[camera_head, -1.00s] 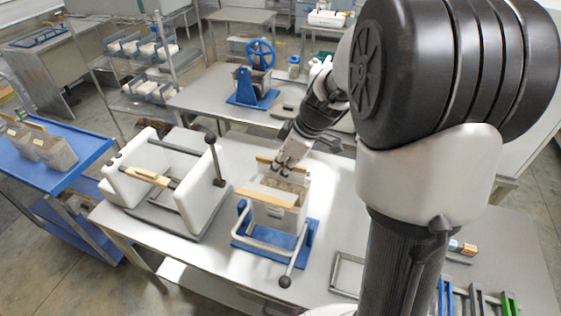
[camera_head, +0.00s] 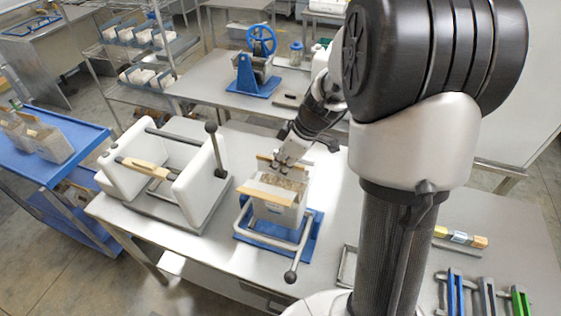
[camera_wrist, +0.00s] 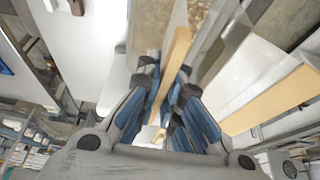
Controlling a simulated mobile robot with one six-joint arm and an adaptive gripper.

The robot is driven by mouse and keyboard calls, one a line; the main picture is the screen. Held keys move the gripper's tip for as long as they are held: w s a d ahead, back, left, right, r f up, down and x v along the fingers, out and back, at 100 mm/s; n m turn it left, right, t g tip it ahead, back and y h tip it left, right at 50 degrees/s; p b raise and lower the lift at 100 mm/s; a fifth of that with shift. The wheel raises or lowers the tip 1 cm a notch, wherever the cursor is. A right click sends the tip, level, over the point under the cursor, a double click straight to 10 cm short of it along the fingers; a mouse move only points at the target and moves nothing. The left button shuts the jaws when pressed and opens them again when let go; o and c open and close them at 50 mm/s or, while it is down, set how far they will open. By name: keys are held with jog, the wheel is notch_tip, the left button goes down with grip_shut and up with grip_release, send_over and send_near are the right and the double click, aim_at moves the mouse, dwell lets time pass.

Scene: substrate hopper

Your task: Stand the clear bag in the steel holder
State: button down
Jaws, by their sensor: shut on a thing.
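The clear bag (camera_head: 283,212) holds brown, crumbly substrate and stands upright in a blue-based stand (camera_head: 312,240) with a pale metal frame. A wooden strip runs along each side of its open top; the front strip (camera_head: 265,193) lies near the frame. My gripper (camera_head: 287,160) is at the bag's back edge, shut on the back wooden strip. In the wrist view that strip (camera_wrist: 172,70) runs between the fingers, with the other strip (camera_wrist: 280,100) to the right. A low steel frame (camera_head: 347,267), perhaps the steel holder, is on the table, partly hidden by my arm.
A white two-walled device (camera_head: 200,195) with a lever stands left of the bag. Coloured clamps (camera_head: 487,298) and a small block (camera_head: 460,237) lie at the right. A blue cart (camera_head: 75,140) with more bags stands far left. A blue-wheeled machine (camera_head: 258,65) is behind.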

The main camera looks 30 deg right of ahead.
jog(key=shift+w+f+b, duration=0.1)
jog(key=shift+f+b, duration=0.5)
jog(key=shift+f, duration=1)
notch_tip(320, 180, down, 4)
jog(key=b, duration=0.4)
jog(key=shift+r+b, duration=0.25)
jog(key=shift+b, duration=0.5)
jog(key=shift+f+b, duration=0.5)
jog(key=shift+b, duration=0.2)
jog(key=c, duration=1.7)
grip_release()
jog(key=shift+s, duration=0.2)
